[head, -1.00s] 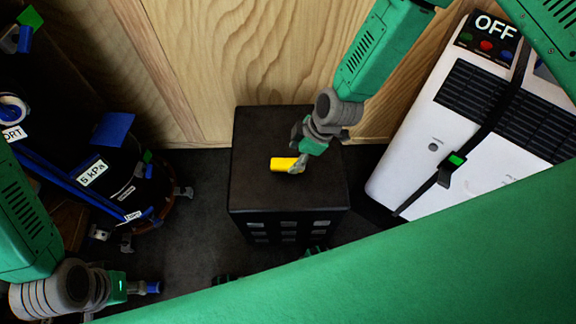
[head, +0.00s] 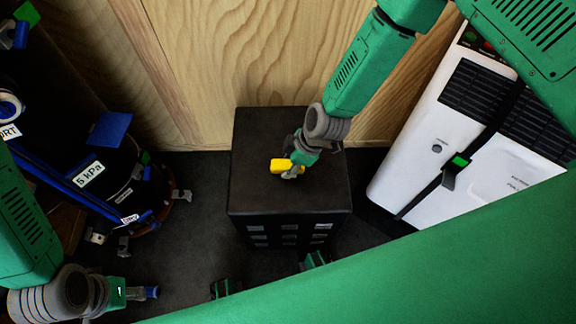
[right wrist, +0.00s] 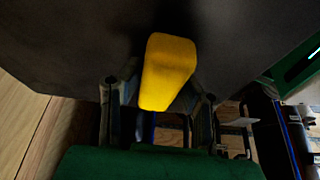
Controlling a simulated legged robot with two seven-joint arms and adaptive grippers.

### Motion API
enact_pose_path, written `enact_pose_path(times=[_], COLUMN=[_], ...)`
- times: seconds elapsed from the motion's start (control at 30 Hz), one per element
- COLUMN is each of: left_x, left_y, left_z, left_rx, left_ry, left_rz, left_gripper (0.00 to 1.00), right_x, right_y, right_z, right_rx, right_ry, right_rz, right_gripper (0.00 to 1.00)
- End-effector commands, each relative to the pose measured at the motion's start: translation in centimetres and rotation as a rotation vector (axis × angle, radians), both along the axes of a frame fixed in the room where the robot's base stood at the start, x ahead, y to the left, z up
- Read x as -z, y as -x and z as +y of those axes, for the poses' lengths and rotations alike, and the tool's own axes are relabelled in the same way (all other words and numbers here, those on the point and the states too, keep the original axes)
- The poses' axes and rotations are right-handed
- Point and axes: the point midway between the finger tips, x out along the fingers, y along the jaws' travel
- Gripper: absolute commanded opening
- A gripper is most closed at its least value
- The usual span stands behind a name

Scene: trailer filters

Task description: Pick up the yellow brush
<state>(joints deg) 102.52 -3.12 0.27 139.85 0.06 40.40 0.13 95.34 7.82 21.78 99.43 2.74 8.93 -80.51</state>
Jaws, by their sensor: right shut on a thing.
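The yellow brush (head: 281,165) is a small yellow block-like piece over the top of the black box (head: 262,200). My right gripper (head: 293,170) is shut on it. In the right wrist view the yellow brush (right wrist: 168,72) sits between the two fingers of my right gripper (right wrist: 160,95), with the dark box top behind it. I cannot tell if the brush touches the box top. My left gripper (head: 148,293) is at the lower left, far from the brush. Its fingers are too small to tell open from shut.
A white unit (head: 440,160) with a black strap leans at the right. A dark drum-like device (head: 80,130) with blue parts and a "5 kPa" label stands at the left. A wooden wall (head: 230,60) rises behind the box. Dark floor shows left of the box.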

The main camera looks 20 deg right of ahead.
Motion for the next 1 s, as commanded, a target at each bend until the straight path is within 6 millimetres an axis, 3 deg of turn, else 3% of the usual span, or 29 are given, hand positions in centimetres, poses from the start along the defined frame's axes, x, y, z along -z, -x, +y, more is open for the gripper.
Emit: enact_pose_path(times=[0.23,0.63,0.8,1.0], left_x=[-0.5,-2.9,-3.1,-3.1], left_y=[0.0,0.0,0.0,0.0], left_z=[0.0,0.0,0.0,0.0], left_rx=[0.000,0.000,0.000,0.000], left_ry=[0.000,0.000,0.000,0.000], left_rz=[0.000,0.000,0.000,0.000], left_gripper=[0.29,0.29,0.29,0.29], right_x=[-1.3,-8.8,-10.0,-10.0], right_y=[0.0,-0.1,0.0,0.0], right_z=[0.0,0.0,0.0,0.0], right_rx=[-0.003,0.000,0.000,0.000], right_ry=[-0.001,0.001,0.000,0.000], right_rz=[-0.001,-0.002,-0.001,0.000], right_gripper=[0.00,0.00,0.00,0.00])
